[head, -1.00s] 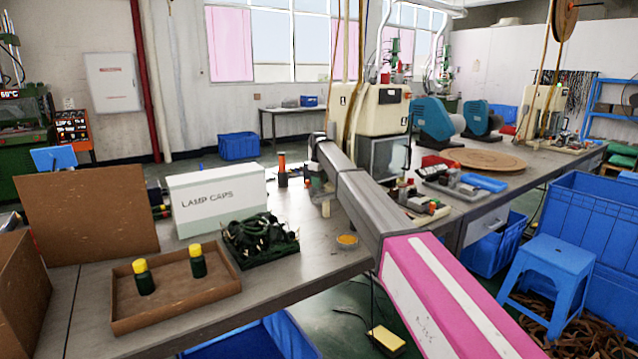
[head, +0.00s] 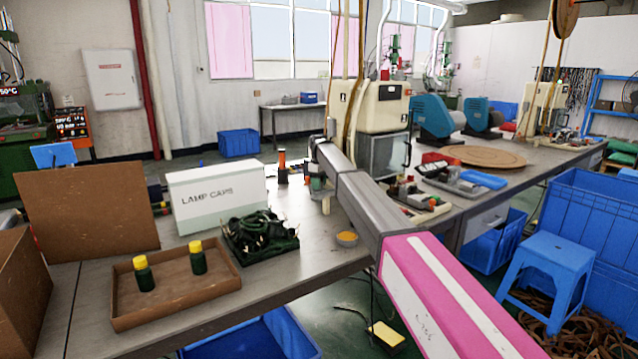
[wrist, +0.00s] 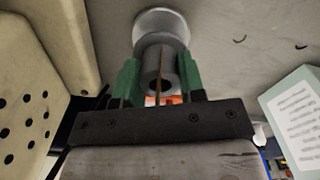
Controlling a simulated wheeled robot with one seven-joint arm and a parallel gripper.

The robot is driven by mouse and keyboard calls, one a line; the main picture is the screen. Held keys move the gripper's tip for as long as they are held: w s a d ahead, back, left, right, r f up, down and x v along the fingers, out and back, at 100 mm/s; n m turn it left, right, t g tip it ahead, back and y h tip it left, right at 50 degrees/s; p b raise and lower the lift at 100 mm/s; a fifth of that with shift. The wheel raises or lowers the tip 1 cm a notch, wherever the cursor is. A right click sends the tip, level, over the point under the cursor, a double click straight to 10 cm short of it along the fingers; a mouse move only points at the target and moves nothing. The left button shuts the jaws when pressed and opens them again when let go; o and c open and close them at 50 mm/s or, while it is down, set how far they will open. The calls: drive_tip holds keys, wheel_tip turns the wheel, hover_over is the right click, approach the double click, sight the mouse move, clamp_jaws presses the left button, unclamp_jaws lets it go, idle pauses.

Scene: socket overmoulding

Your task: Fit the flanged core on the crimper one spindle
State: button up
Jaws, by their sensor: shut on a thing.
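In the wrist view, my gripper (wrist: 160,80) has its green fingers closed on the sides of a grey cylindrical piece, the flanged core (wrist: 155,42). A dark bore shows in its near end. A wide pale grey disc (wrist: 161,20) shows beyond it; I cannot tell whether this is its flange or a part behind. In the head view, my gripper (head: 317,184) is small, at the far end of my arm, above the bench. The core is not clear there. A cream machine (head: 382,107) stands behind my arm, its spindle not identifiable.
A brown tray (head: 175,303) with two yellow-capped bottles, a LAMP CAPS box (head: 217,200) and a dark green coil pile (head: 258,238) sit on the near bench. An orange-topped black cylinder (head: 282,166) stands left of my gripper. A perforated cream panel (wrist: 25,118) is at left in the wrist view.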

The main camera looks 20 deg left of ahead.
drive_tip(key=shift+f, duration=1.45)
drive_tip(key=o, duration=1)
wheel_tip(320, 180, up, 11)
drive_tip(key=shift+f, duration=0.15)
drive_tip(key=shift+s, duration=0.1)
